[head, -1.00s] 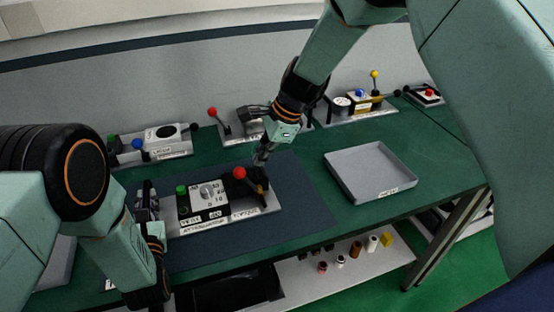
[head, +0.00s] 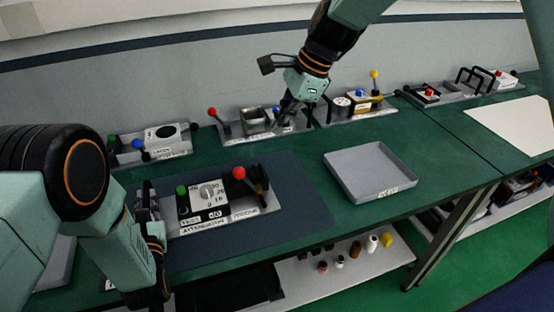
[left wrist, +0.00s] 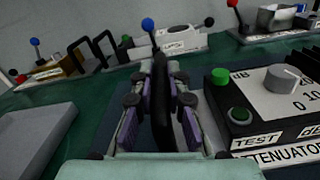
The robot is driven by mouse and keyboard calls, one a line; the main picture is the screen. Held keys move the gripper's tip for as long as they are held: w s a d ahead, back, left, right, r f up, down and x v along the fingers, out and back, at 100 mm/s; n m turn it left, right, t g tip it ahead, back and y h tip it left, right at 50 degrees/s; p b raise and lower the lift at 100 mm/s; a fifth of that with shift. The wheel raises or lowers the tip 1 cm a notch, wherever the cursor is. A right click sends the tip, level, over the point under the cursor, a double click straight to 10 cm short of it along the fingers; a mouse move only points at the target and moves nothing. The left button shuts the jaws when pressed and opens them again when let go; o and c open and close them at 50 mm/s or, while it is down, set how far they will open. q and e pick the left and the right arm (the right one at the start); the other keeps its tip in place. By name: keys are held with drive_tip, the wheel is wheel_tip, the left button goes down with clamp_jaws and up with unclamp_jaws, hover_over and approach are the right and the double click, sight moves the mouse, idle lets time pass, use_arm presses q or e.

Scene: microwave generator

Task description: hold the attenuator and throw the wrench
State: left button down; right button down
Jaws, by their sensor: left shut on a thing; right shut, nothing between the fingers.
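The attenuator (head: 203,198) is a black box with a white face, a green button and a grey knob, on a pale plate on the dark blue mat. A lever with a red ball (head: 239,173) stands at the plate's right end, beside a black part. I cannot make out a separate wrench. My left gripper (head: 148,198) is at the plate's left end. In the left wrist view its purple-padded fingers are shut on an upright black handle (left wrist: 161,105), beside the attenuator box (left wrist: 262,105). My right gripper (head: 285,115) is shut and empty, above the back row of fixtures, away from the attenuator.
An empty grey tray (head: 345,190) stands right of the mat. Fixtures with levers line the back, one with a red ball (head: 212,112) and one with a yellow ball (head: 374,74). Small bottles (head: 372,244) sit on the shelf below. The green bench is clear between mat and tray.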

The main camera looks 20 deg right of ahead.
use_arm(q)
drive_tip(key=shift+s+f, duration=0.15)
drive_tip(key=shift+f, duration=0.1)
use_arm(e)
drive_tip(key=shift+s+d+r, duration=0.1)
drive_tip(key=shift+d+r, duration=0.05)
drive_tip(key=shift+r, duration=0.2)
use_arm(q)
drive_tip(key=c, duration=1.8)
unclamp_jaws()
drive_tip(key=o, duration=0.5)
drive_tip(key=shift+w, duration=0.25)
drive_tip(key=shift+o, duration=0.2)
drive_tip(key=shift+r, duration=0.1)
drive_tip(key=shift+s+r, duration=0.1)
drive_tip(key=shift+r, duration=0.1)
use_arm(e)
drive_tip(key=shift+r, duration=0.1)
